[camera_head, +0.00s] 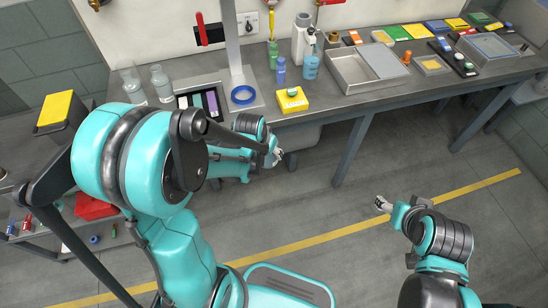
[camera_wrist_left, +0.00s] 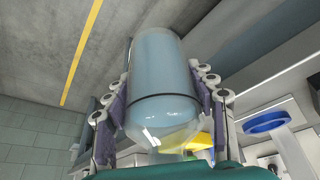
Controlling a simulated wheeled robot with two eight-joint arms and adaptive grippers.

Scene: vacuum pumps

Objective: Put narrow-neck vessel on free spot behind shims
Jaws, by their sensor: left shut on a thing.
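A translucent bluish vessel (camera_wrist_left: 162,85) fills the middle of the left wrist view. Its rounded shoulder is at the lower end there, and its neck is not clear. My left gripper (camera_wrist_left: 162,100) is shut on it, with finger pads on both sides. In the head view my left gripper (camera_head: 278,156) is in front of the bench edge, and the held vessel cannot be made out. A dark tray with coloured strips (camera_head: 212,104), possibly the shims, lies on the bench's left part. My right gripper (camera_head: 382,204) is low over the floor; its fingers are too small to judge.
Two glass bottles (camera_head: 162,84) stand left of the strips. A blue ring (camera_head: 243,95), a post (camera_head: 231,40), a yellow block (camera_head: 292,100), small blue bottles (camera_head: 281,71) and a metal tray (camera_head: 345,76) crowd the bench. Its front edge is close to my left gripper.

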